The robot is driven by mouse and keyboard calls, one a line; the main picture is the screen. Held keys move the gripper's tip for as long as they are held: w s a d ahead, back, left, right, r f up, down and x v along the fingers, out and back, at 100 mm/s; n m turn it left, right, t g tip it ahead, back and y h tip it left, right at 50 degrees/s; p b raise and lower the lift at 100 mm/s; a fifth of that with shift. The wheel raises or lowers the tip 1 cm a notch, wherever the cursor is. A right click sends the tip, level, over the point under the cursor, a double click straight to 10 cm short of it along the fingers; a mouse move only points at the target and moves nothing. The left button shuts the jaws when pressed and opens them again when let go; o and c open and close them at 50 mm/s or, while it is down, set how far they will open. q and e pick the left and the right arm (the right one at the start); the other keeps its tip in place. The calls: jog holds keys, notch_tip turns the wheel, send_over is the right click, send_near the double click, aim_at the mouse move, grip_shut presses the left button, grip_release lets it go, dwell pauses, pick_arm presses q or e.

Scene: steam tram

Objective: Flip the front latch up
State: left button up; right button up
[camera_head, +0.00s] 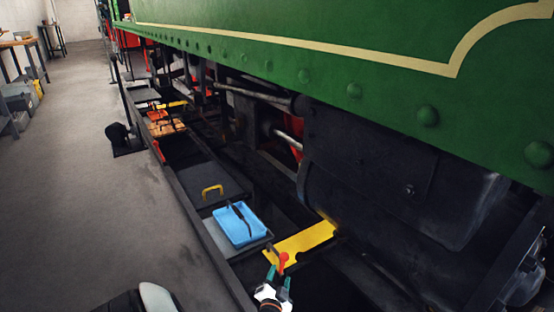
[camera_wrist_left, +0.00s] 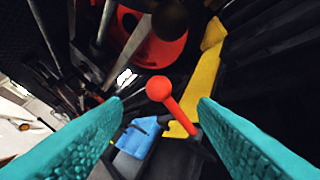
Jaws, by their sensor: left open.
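The front latch is a red lever with a round knob (camera_head: 283,260), standing at the near end of a yellow plate (camera_head: 305,241) beside the dark cylinder. In the left wrist view the red latch (camera_wrist_left: 160,91) leans with its knob toward the upper left, and the yellow plate (camera_wrist_left: 197,88) lies behind it. My left gripper (camera_head: 279,274) is open at the latch. Its teal fingers stand on either side of the red lever in the left wrist view (camera_wrist_left: 160,105), with visible gaps on both sides. The latch's lower end is partly hidden. My right gripper is not in view.
A blue tray (camera_head: 238,222) with a dark tool sits on a dark cover beyond the latch. A yellow handle (camera_head: 212,190) stands behind it. The green tram side (camera_head: 330,60) overhangs above right.

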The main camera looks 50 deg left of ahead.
pick_arm(q)
jog(key=shift+p+v, duration=0.65)
jog(key=shift+v, duration=1.45)
